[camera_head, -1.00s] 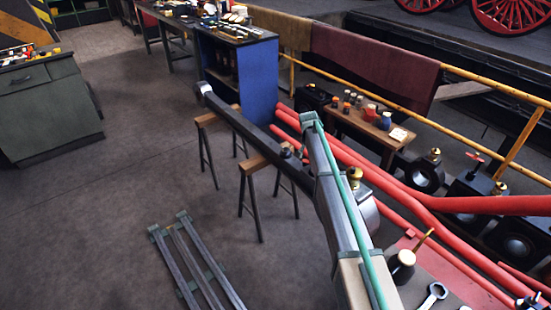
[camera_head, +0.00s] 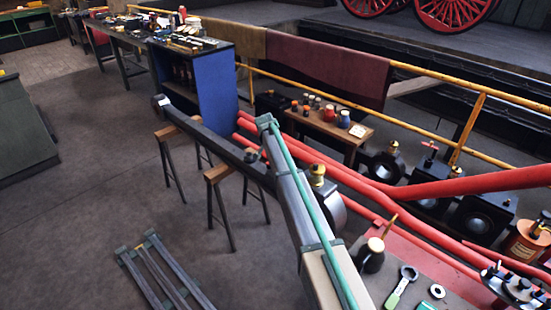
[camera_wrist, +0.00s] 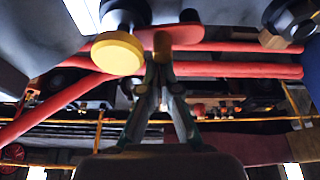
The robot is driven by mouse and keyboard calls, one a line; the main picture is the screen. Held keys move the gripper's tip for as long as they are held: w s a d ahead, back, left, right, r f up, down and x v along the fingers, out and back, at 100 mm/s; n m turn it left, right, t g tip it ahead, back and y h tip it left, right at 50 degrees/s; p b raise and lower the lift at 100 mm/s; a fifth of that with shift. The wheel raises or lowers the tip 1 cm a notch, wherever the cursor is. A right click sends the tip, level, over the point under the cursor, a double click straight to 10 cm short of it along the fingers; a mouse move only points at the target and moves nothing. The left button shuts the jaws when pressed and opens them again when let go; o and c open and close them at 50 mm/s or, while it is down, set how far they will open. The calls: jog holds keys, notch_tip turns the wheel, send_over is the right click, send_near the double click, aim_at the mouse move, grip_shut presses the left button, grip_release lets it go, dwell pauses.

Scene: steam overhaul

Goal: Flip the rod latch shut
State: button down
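In the wrist view my gripper (camera_wrist: 161,68) reaches up from the bottom middle. Its two fingers converge and their tips are close together. A red bar (camera_wrist: 185,37), possibly the rod latch, lies at the tips with a dark knob (camera_wrist: 190,15) above it. I cannot tell whether the tips touch it. A yellow round cap (camera_wrist: 118,53) on a dark stem is just left of the tips. In the head view a long dark rod (camera_head: 215,140) lies across trestles, with a brass cup (camera_head: 317,175) near its close end. My gripper is not clear there.
Red pipes (camera_head: 355,180) run along the right beside a yellow railing (camera_head: 445,97). An oil can (camera_head: 370,256), a wrench (camera_head: 402,287) and a ring (camera_head: 437,291) lie on the red bench at the lower right. The floor on the left is mostly clear.

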jog(key=shift+w, duration=0.1)
jog(key=shift+w+d, duration=0.2)
jog(key=shift+d, duration=0.05)
notch_tip(320, 180, up, 10)
jog(key=b, duration=0.2)
jog(key=shift+f, duration=0.25)
dwell(0.4)
